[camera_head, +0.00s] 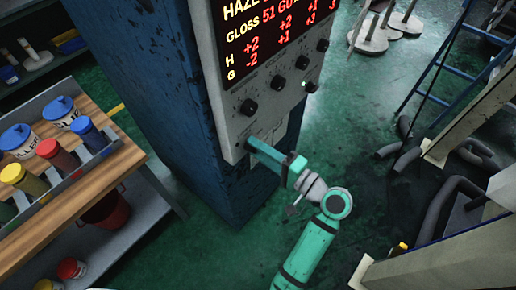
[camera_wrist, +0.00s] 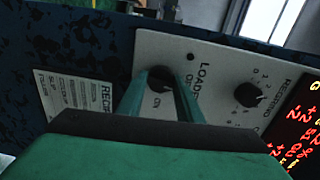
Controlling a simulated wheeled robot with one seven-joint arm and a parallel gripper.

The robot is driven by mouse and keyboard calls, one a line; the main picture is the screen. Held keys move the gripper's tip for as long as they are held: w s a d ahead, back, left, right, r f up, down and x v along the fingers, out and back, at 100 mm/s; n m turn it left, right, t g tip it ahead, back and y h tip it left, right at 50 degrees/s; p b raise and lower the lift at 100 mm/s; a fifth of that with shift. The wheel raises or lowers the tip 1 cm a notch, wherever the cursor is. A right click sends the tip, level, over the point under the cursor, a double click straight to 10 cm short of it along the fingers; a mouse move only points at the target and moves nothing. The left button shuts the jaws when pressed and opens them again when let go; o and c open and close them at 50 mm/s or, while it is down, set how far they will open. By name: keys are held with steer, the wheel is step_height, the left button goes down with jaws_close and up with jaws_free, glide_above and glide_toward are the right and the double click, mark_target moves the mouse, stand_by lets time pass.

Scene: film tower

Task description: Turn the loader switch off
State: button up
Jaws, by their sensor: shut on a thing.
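The loader switch (camera_wrist: 161,76) is a round black knob on a pale grey panel (camera_wrist: 215,68). The word LOADER is printed beside it in the wrist view, with small OFF and ON lettering close to the knob. My gripper (camera_wrist: 162,78) has its two green fingers on either side of the knob, shut on it. Which way the knob points is hard to tell. In the head view my gripper (camera_head: 254,146) reaches the lower left corner of the panel, and the fingers hide the switch.
The panel is on a blue column (camera_head: 160,90). A wooden-topped bench (camera_head: 95,150) with capped containers stands left. A blue ladder (camera_head: 440,60) stands right.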

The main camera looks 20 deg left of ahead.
steer(key=shift+r+n, duration=0.2)
steer(key=shift+n, duration=0.6)
steer(key=o, duration=1)
steer(key=shift+f, duration=0.1)
steer(key=shift+d, duration=0.1)
